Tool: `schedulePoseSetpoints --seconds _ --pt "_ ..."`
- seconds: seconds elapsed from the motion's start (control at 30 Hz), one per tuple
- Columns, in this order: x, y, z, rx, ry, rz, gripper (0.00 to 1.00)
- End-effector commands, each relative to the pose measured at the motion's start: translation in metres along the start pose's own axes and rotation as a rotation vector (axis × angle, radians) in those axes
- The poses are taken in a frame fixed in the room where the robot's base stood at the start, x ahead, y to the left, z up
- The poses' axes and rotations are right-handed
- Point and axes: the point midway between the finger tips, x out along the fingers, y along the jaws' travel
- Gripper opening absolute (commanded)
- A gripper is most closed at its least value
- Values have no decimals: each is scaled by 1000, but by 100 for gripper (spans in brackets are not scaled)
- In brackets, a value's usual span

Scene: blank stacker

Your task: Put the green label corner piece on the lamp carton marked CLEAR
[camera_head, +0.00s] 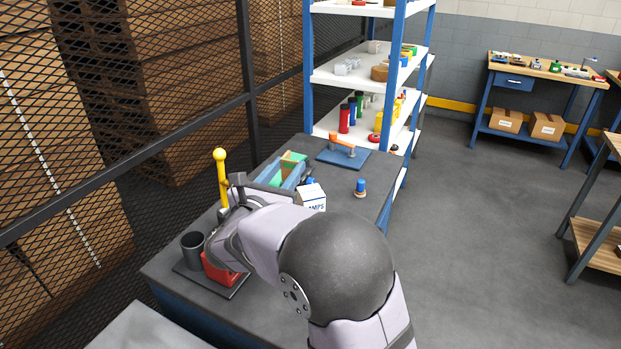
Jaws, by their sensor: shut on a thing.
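A white lamp carton (311,196) stands on the dark bench, with "LAMPS" lettering partly readable on its front. I cannot read CLEAR on it. Just behind and left of it is a blue open box (284,176) with green pieces (293,158) in it. I cannot tell whether any of them is a label corner piece. The dark end of my arm, with my gripper (243,190), is left of the carton. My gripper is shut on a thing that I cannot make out. My forearm hides the fingertips and part of the bench.
A red bin (220,271) and a grey cup (193,249) stand on a dark tray at the left. A yellow ball-topped post (221,178) rises behind them.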

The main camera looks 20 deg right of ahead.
Motion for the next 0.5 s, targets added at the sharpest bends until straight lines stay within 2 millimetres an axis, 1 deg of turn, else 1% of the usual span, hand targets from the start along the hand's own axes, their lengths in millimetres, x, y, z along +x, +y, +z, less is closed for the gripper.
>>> schedulePoseSetpoints --seconds 0.03,0.13,0.2,0.4,0.5 --pt "12 -13 13 1 0 -35 13" --pt "27 -30 23 1 0 -83 13" --pt "35 -36 31 2 -1 -106 13" --pt "39 -28 43 1 -1 -115 13" --pt "40 -27 44 -1 0 -119 13"
